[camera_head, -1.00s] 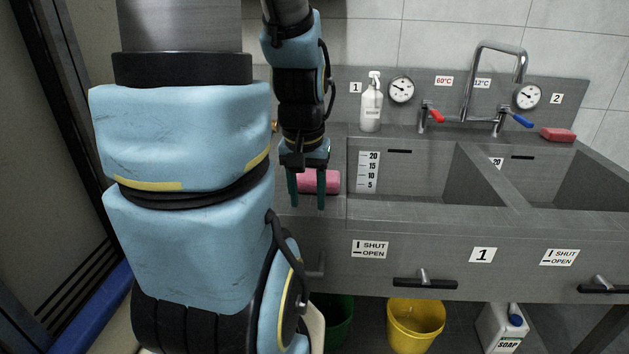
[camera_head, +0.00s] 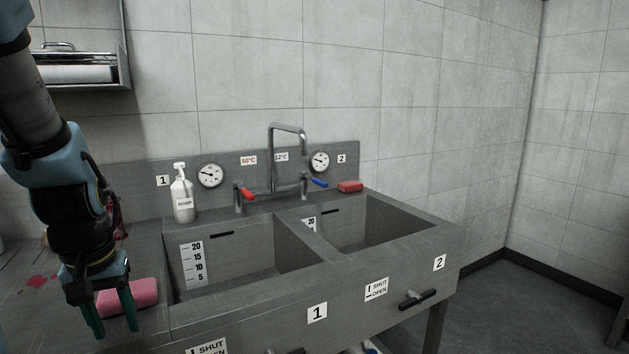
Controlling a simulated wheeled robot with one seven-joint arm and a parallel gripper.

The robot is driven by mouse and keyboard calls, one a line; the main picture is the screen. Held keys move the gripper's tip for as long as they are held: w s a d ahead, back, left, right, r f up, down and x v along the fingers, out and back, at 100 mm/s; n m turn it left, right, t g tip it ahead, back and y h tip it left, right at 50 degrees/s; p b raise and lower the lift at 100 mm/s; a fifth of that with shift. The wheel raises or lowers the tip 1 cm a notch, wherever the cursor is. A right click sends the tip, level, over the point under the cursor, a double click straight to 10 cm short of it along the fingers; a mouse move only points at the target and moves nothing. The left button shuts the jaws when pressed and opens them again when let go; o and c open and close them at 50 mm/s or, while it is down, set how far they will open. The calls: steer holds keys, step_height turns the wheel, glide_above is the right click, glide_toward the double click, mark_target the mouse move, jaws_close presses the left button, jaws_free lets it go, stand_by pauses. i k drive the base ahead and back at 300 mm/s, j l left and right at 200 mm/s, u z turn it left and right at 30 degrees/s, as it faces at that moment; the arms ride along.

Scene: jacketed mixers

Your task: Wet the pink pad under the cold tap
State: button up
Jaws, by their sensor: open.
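The pink pad (camera_head: 143,293) lies on the grey counter left of basin 1. My gripper (camera_head: 112,332) is open, pointing down, with its teal fingers in front of the pad's left part in the picture. I cannot tell whether the fingers touch the pad. The blue cold lever (camera_head: 319,183) is on the right side of the mixer under the 12°C label. The red lever (camera_head: 247,194) is on the left under the 60°C label. The arched spout (camera_head: 287,127) rises between them, behind the two basins.
Basin 1 (camera_head: 296,286) and basin 2 (camera_head: 400,231) look empty. Red stains (camera_head: 38,281) mark the counter at left. Open floor (camera_head: 520,300) lies to the right.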

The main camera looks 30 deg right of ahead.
mark_target(315, 180)
steer(key=l+u, duration=0.1)
steer(key=u, duration=0.3)
steer(key=k+l+u, duration=0.1)
steer(key=l+u, duration=0.15)
steer(key=k+l+u, duration=0.2)
steer(key=l, duration=0.15)
steer(key=k+l+u, duration=0.1)
steer(key=l+u, duration=0.15)
steer(key=k+l+u, duration=0.1)
steer(key=k+l, duration=0.25)
steer(key=l, duration=0.25)
steer(key=k+l, duration=0.4)
steer(key=l, duration=0.2)
steer(key=k+l+u, duration=0.15)
steer(key=k+l, duration=0.25)
steer(key=l, duration=0.15)
steer(key=i+l, duration=0.15)
steer(key=l, duration=0.2)
steer(key=i+l, duration=0.1)
steer(key=l, duration=0.2)
